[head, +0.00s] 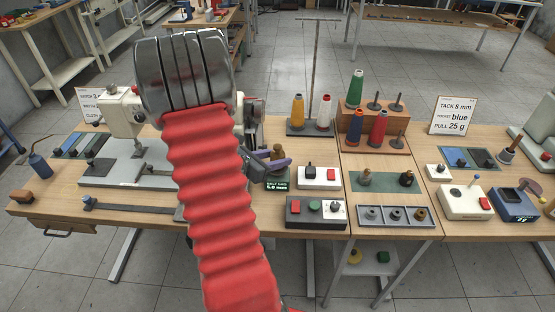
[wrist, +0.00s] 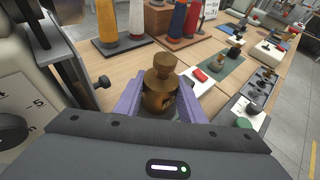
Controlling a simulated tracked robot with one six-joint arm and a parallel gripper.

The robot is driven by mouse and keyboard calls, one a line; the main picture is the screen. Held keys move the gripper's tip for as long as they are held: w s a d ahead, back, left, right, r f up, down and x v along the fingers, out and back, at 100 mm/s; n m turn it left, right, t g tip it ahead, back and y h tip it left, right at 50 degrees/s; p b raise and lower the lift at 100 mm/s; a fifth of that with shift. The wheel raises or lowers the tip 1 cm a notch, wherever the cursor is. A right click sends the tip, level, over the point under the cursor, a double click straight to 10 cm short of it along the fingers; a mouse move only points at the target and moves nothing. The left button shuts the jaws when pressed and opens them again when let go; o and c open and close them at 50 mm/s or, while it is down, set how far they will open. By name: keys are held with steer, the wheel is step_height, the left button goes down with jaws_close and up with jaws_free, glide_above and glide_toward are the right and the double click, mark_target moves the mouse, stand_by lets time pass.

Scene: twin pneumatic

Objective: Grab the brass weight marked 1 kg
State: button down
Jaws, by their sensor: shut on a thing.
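A brass weight (wrist: 161,82) with a round knob on top stands upright between the two purple fingers of my gripper (wrist: 160,101) in the wrist view. The fingers are shut on its body from both sides. A dark mark shows on its front, but I cannot read it. In the head view the weight (head: 277,152) shows small behind my red arm sleeve, with a purple finger of my gripper (head: 272,163) beside it. It is at a small dark unit with a lit display (head: 277,184). The weight's base is hidden, so I cannot tell whether it touches the unit.
A green mat (head: 385,181) with small dark pieces lies to the right. A white box with a red button (head: 319,178) is close by on the right. Thread cones (head: 298,111) stand behind. A sewing machine (head: 122,112) is on the left.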

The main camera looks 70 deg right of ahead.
mark_target(277, 146)
steer(key=shift+r, duration=4.55)
